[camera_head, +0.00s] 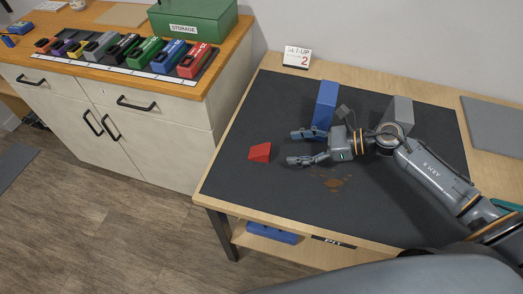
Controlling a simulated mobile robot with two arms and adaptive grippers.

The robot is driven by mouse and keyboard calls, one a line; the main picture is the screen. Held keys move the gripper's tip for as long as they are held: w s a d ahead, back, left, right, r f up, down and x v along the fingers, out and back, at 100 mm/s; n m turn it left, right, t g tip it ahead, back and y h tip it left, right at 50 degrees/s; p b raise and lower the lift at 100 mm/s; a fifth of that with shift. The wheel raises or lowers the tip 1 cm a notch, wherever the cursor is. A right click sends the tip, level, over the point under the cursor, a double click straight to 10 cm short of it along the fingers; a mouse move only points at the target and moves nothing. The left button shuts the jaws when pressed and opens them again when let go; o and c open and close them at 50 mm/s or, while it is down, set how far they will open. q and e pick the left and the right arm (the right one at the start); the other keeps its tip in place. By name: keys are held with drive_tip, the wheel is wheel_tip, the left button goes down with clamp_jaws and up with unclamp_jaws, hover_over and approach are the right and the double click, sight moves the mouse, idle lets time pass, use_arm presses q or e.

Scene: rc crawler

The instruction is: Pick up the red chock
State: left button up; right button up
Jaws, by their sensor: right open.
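The red chock (260,153) is a small red wedge lying on the dark mat (230,180) near its left edge. My right gripper (291,148) is open and empty above the mat. Its two fingers point left toward the red chock, with a gap between the fingertips and the chock. My left gripper is not in view.
A tall blue block (326,102) stands behind my right gripper, and a grey block (401,112) stands behind its wrist. A set-up sign (297,57) is at the table's back. A brown stain (333,183) marks the mat. A cabinet (150,120) with several coloured blocks stands left.

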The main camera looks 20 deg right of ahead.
sight(269, 148)
drive_tip(key=x, duration=0.5)
drive_tip(key=shift+w+p, duration=0.15)
drive_tip(key=shift+p, duration=0.2)
drive_tip(key=p+x, duration=0.1)
drive_tip(key=x, duration=0.4)
drive_tip(key=shift+w+r, duration=0.1)
drive_tip(key=shift+w+a+f, duration=0.1)
drive_tip(key=shift+a+f, duration=0.05)
drive_tip(key=shift+f, duration=0.05)
drive_tip(key=c, duration=1.3)
drive_tip(key=shift+r, duration=0.15)
